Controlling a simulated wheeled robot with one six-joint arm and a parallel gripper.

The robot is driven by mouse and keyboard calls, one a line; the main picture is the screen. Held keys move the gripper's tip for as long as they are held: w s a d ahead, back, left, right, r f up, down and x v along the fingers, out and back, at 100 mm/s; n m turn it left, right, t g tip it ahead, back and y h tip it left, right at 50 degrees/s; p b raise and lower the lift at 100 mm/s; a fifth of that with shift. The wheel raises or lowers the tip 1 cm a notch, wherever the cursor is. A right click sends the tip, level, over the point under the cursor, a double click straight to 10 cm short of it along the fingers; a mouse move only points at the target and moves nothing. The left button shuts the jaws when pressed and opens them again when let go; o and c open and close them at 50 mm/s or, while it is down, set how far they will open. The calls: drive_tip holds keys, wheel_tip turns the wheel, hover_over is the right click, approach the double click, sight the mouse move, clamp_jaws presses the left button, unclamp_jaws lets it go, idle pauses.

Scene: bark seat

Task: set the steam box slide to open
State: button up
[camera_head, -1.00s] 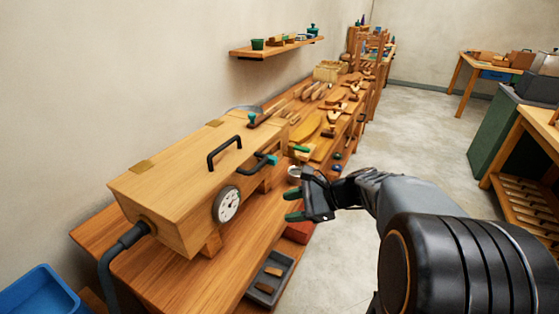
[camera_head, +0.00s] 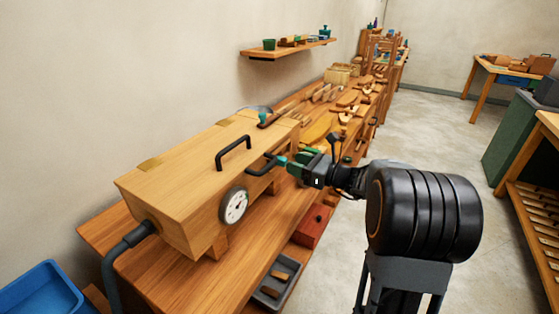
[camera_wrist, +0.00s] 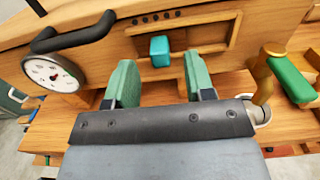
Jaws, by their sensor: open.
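The steam box (camera_head: 185,185) is a long pale wooden box on the workbench, with a round white dial (camera_head: 234,206) on its front. Its teal slide knob (camera_wrist: 160,50) sits in the left part of a framed recess in the wrist view, under a row of dark holes. The knob also shows in the head view (camera_head: 281,160). My gripper (camera_wrist: 160,78) is open and empty, its green fingers apart, one to each side of the knob's line. The fingertips are just short of the knob, with no visible contact. In the head view my gripper (camera_head: 298,162) is close to the box's front.
A black bar handle (camera_wrist: 75,35) stands out from the front, left of the recess. A green-handled brass lever (camera_wrist: 290,80) is close to my right finger. Another black handle (camera_head: 233,150) is on the lid.

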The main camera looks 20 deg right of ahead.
sight(286, 160)
drive_tip(key=shift+x, duration=2.1)
drive_tip(key=shift+c, duration=0.2)
clamp_jaws()
